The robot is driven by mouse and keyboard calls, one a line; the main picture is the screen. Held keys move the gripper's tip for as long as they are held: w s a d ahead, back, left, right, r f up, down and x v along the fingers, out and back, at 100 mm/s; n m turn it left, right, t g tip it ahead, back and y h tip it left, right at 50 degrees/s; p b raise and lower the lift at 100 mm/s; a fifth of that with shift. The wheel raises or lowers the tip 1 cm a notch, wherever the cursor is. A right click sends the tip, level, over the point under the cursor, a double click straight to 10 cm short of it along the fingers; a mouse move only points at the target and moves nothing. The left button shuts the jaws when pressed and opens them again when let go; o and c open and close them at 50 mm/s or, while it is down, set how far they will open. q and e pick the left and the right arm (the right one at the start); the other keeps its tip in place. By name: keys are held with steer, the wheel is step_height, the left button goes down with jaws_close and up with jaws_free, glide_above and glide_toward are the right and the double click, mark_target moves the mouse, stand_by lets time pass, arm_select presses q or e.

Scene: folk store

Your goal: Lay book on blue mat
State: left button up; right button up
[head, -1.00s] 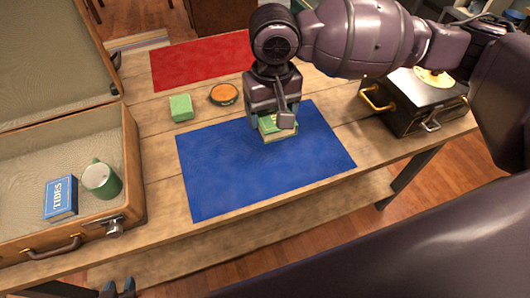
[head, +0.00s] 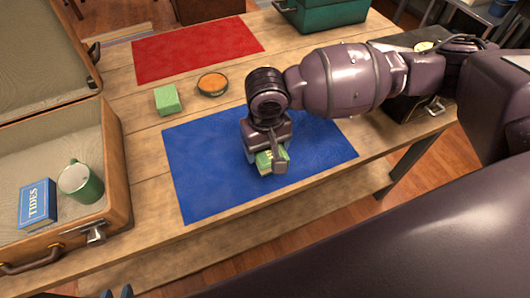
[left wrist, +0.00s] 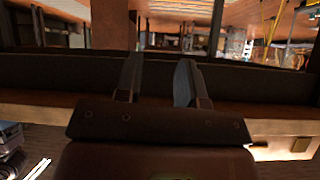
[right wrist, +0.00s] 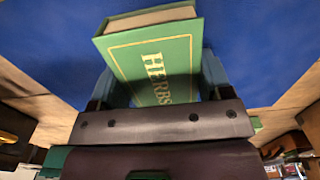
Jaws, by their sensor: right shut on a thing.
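The blue mat (head: 205,185) lies flat on the wooden table. My right gripper (head: 268,158) is over the mat, right of its middle, and is shut on a green book (head: 264,163). In the right wrist view the book (right wrist: 160,65) shows gold lettering reading HERBS and sits between the fingers (right wrist: 158,88), with blue mat behind it. I cannot tell whether the book touches the mat. My left gripper shows in the left wrist view (left wrist: 158,80), its fingers apart and empty. Only its tips show at the bottom of the head view (head: 116,292).
An open suitcase (head: 118,180) at the left holds a blue TIDES book (head: 37,203) and a green mug (head: 80,184). A dark box (head: 410,108) stands right.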

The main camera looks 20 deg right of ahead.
mark_target(266, 155)
step_height(266, 155, down, 2)
steer(key=shift+f, duration=0.15)
steer(key=shift+f+b, duration=0.3)
steer(key=shift+f, duration=0.1)
steer(key=o, duration=1)
steer(key=shift+f, duration=0.1)
